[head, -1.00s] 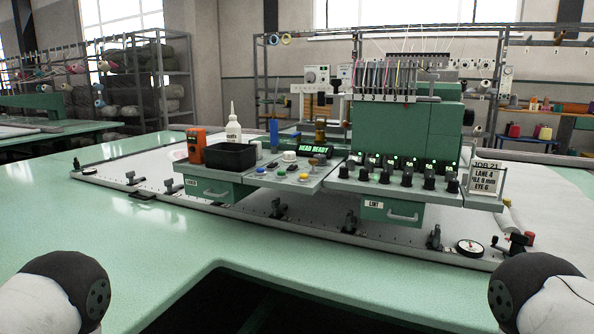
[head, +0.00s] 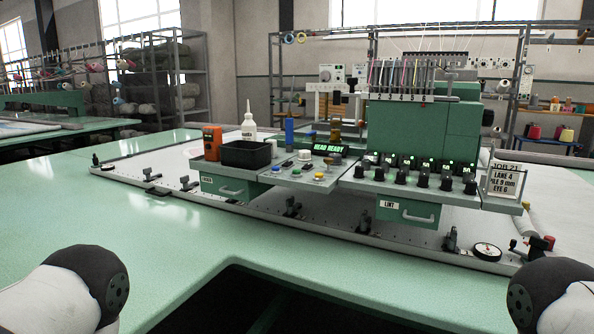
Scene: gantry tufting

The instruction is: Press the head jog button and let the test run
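The green tufting head (head: 420,128) stands on a gantry carriage in the middle of the head view. A small dark display (head: 328,149) on its control panel (head: 301,179) reads HEAD READY in green. Near the display are a blue button (head: 276,168), a yellow button (head: 319,176) and a white round control (head: 305,156). Their labels are too small to read, so I cannot tell which is the head jog button. A row of black knobs (head: 422,180) with green lights above them sits to the right. Neither gripper is in view; only parts of my arms show at the lower corners.
A black bin (head: 246,154), an orange device (head: 212,142) and a white bottle (head: 249,127) stand left of the panel. A job card (head: 502,183) stands at right. Clamps and a round gauge (head: 487,252) line the frame's front rail. The green table (head: 130,220) is clear at left.

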